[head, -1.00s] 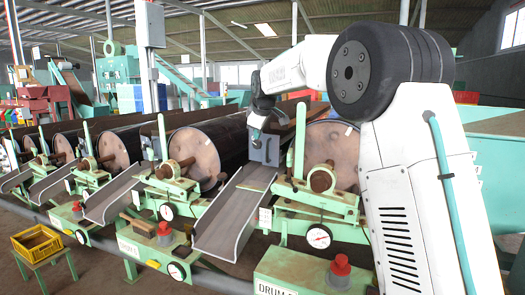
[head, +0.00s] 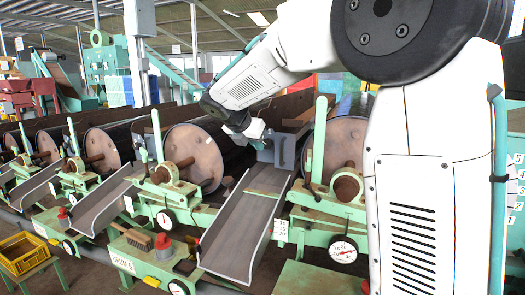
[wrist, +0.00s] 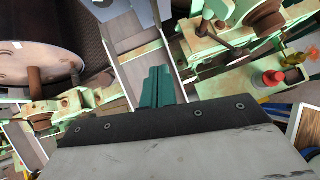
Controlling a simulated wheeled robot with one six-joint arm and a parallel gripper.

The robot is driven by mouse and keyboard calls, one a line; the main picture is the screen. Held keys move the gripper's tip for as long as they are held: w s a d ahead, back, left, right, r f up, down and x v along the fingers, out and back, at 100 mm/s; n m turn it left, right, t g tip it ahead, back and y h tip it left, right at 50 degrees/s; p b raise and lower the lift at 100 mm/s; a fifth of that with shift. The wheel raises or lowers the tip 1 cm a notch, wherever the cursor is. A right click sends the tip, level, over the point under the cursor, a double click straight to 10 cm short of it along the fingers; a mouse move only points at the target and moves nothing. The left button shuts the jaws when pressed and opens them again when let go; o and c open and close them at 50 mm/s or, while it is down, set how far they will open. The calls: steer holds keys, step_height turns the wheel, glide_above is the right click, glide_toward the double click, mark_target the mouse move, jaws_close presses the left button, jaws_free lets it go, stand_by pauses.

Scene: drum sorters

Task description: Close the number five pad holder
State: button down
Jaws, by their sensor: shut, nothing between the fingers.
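My gripper (head: 262,135) reaches over the top of a grey chute (head: 247,225) between two drums. In the wrist view its teal fingers (wrist: 157,84) are together and empty, pointing toward the grey chute. Beside the drums stand pale green upright levers, one right of the chute (head: 320,140) and one left of it (head: 157,136). A board with the numbers 1 to 5 (head: 515,187) shows at the right edge, partly behind my arm. I cannot tell which part is the number five pad holder.
A brown drum (head: 194,160) stands left of the chute and another drum (head: 345,150) is partly behind my arm. A pressure gauge (head: 343,249) and a red knob (head: 164,247) sit on the green frames. A yellow crate (head: 22,255) is at lower left.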

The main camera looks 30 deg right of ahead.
glide_toward(281, 164)
step_height(281, 164, down, 3)
steer(key=d, duration=0.1)
steer(key=w+d, duration=0.1)
steer(key=shift+w+d+r, duration=0.1)
steer(key=shift+w+d, duration=0.1)
steer(key=shift+d, duration=0.1)
steer(key=shift+w+d, duration=0.3)
steer(key=shift+d, duration=0.2)
